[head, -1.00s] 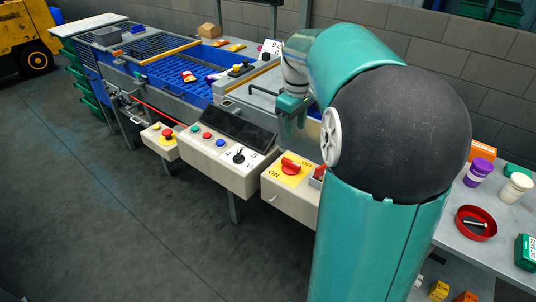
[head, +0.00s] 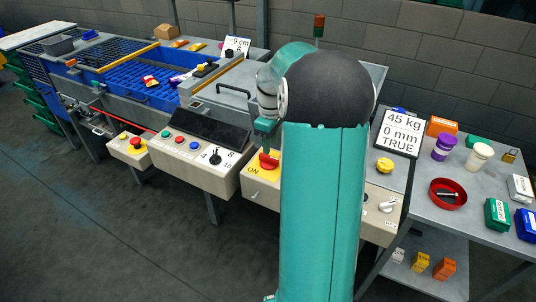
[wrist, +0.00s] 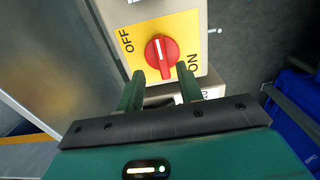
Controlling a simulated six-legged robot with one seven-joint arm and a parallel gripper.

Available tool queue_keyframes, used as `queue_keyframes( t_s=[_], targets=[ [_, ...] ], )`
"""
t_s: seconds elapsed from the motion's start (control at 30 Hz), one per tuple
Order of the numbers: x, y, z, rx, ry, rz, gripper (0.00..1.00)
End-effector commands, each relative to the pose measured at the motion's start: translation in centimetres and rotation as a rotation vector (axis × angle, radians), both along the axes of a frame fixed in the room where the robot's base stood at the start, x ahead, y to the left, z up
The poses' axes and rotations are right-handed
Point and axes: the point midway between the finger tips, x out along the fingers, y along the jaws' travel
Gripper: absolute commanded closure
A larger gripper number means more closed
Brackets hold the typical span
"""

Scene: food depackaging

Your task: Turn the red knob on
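The red knob (head: 269,159) sits on a yellow plate (head: 250,168) on the front of a beige control box. The wrist view shows the red knob (wrist: 162,54) from close up, with a white line on its grip. On the yellow plate (wrist: 190,28), OFF is printed to the left of the knob and ON to its lower right. My gripper (wrist: 160,82) is open; its two green fingers stand apart just short of the knob, which appears between and beyond their tips. In the head view my gripper (head: 265,135) is just above the knob. Contact cannot be told.
A control panel (head: 207,165) with coloured buttons and a black dial adjoins on the left, then a box with a red emergency button (head: 138,144). On the right, a table (head: 415,212) holds a red bowl (head: 462,195) and jars. The floor in front is clear.

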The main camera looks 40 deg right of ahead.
Motion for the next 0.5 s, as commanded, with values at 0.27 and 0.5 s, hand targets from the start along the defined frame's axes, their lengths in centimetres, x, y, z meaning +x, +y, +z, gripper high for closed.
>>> queue_keyframes(
  t_s=[0.27, 0.5],
  targets=[
    [0.3, 0.4, -4.4, 0.001, 0.000, 0.004, 0.64],
    [0.4, 0.6, -5.3, 0.001, 0.000, 0.004, 0.64]
  ],
)
